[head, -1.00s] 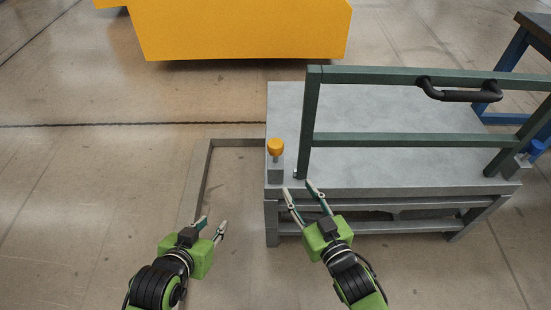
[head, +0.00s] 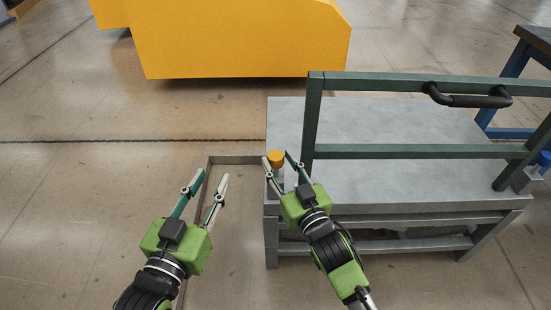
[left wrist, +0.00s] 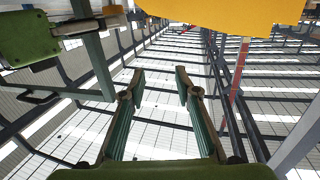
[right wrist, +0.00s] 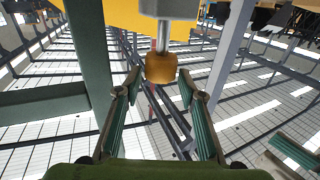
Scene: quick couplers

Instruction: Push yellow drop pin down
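The yellow drop pin's knob (head: 275,155) shows at the left end of the grey table in the head view. In the right wrist view the knob (right wrist: 161,68) sits on a bare silver stem leading to a grey block (right wrist: 168,8). My right gripper (head: 277,157) is open, with its fingertips around the knob in the head view. In the right wrist view the knob appears between and just past the tips, with gaps on both sides. My left gripper (head: 212,176) is open and empty, left of the table.
A dark green frame (head: 312,120) with a black handle (head: 468,100) stands on the grey table (head: 400,115), close right of the pin. A blue knob (head: 544,158) is at the far right. A big yellow body (head: 240,40) stands behind. The floor at left is open.

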